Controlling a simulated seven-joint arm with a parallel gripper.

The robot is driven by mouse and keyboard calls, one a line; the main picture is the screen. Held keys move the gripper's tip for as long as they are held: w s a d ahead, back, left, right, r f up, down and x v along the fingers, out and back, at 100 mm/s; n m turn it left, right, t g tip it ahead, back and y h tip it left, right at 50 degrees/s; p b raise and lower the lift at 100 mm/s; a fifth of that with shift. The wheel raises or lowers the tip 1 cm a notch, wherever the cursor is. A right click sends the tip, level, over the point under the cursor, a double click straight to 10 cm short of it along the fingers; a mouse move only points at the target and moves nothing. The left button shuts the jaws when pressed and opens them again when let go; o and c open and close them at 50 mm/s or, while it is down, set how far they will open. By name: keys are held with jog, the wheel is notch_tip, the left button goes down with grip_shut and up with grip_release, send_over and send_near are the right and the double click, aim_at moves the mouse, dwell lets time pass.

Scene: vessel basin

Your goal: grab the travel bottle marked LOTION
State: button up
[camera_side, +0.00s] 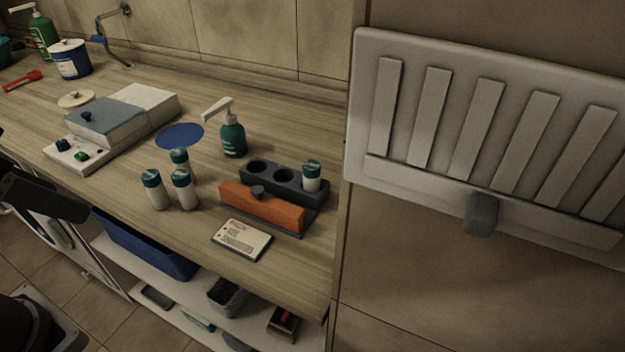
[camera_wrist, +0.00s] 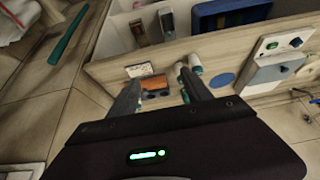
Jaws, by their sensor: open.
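In the side view, three small white travel bottles with teal caps stand close together on the wooden counter: a left one (camera_side: 154,192), a back one (camera_side: 179,163) and a front right one (camera_side: 184,191). A fourth similar bottle (camera_side: 312,178) stands in the right hole of a dark rack (camera_side: 284,181). No lettering on any bottle is legible, so I cannot tell which is marked LOTION. My gripper (camera_wrist: 160,79) is open and empty in the wrist view. Bottles (camera_wrist: 194,64) show beyond its right finger, partly hidden by it.
An orange bar (camera_side: 262,206) with a dark knob lies along the rack's front. A labelled card (camera_side: 241,239) lies before it. A green pump bottle (camera_side: 232,139) and blue disc (camera_side: 180,136) are behind the bottles. A grey device (camera_side: 107,125) stands left. A wall panel rises right.

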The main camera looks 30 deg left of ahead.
jog(key=w+m+t, duration=0.2)
jog(key=w, duration=1.2)
jog(key=m+t+h, duration=0.3)
jog(key=m+h, duration=0.2)
jog(key=h, duration=0.2)
send_over(323, 181)
jog(key=s+a, duration=0.4)
jog(key=s, duration=0.1)
notch_tip(323, 181, down, 14)
jog(key=shift+r, duration=0.15)
jog(key=shift+w+d+f, duration=0.15)
jog(key=shift+d+f, duration=0.05)
jog(key=shift+d, duration=0.1)
jog(key=x, duration=0.6)
jog(key=shift+w+d+f, duration=0.15)
jog(key=shift+d+f, duration=0.05)
jog(key=shift+f, duration=0.05)
grip_shut()
